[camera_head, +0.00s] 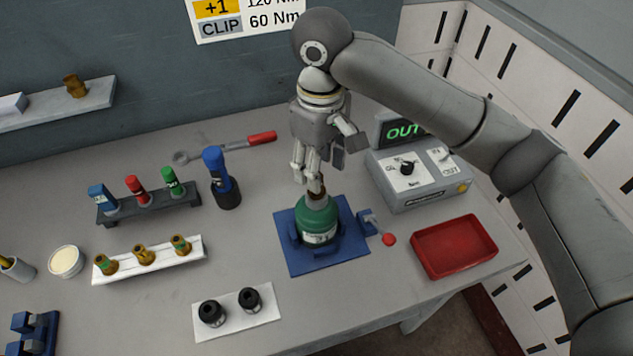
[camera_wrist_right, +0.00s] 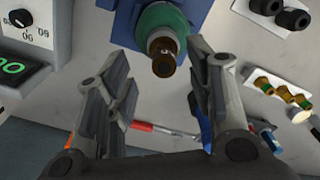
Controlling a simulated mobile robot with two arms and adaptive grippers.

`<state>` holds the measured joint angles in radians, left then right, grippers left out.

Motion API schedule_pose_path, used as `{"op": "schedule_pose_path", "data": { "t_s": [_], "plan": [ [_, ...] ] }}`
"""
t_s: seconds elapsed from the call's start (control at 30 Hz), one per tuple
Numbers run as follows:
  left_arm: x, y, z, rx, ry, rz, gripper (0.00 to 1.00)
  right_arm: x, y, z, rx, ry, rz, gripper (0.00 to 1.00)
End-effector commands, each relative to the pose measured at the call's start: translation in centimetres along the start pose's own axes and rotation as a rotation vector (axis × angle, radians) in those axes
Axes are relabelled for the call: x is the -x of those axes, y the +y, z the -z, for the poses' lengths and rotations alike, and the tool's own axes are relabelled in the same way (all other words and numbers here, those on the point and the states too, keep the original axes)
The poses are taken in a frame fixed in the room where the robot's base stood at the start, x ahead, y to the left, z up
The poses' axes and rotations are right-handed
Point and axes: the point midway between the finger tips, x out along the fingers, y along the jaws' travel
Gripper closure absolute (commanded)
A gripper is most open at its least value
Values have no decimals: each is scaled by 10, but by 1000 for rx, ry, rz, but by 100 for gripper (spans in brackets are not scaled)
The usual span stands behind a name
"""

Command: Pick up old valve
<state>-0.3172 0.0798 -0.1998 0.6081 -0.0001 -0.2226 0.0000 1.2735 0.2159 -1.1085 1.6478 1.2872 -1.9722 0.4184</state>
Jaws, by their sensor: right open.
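The old valve is the brown-brass fitting on top of the green cylinder (camera_head: 319,222), which stands upright in a blue clamp fixture (camera_head: 290,258). In the head view the valve (camera_head: 317,199) is partly hidden by my right gripper (camera_head: 314,188), which points down just above it. In the right wrist view the valve (camera_wrist_right: 163,58) shows beyond the space between the open, empty fingers (camera_wrist_right: 160,92). Whether a finger touches it I cannot tell. My left gripper is not in view.
A red tray (camera_head: 452,276) lies right of the fixture, whose red-knobbed lever (camera_head: 388,239) sticks out toward it. A control box (camera_head: 420,184) stands behind. To the left are a blue-handled tool (camera_head: 219,178), a rack of coloured tools (camera_head: 150,208) and a white holder with brass valves (camera_head: 145,262).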

Motion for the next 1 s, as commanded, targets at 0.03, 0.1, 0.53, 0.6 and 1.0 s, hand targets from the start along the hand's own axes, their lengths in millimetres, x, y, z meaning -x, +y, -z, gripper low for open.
{"op": "schedule_pose_path", "data": {
  "t_s": [0.03,0.1,0.53,0.6,1.0],
  "plan": [
    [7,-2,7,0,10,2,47,-4,-1,1,0,-5,2,51],
    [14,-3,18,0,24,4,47,-15,-2,3,-1,-5,2,51],
    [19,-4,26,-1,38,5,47,-45,-3,5,1,0,0,51],
    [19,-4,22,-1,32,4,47,-45,-3,5,1,0,0,55],
    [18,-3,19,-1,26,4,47,-45,-3,5,1,-1,0,100]
  ]
}}
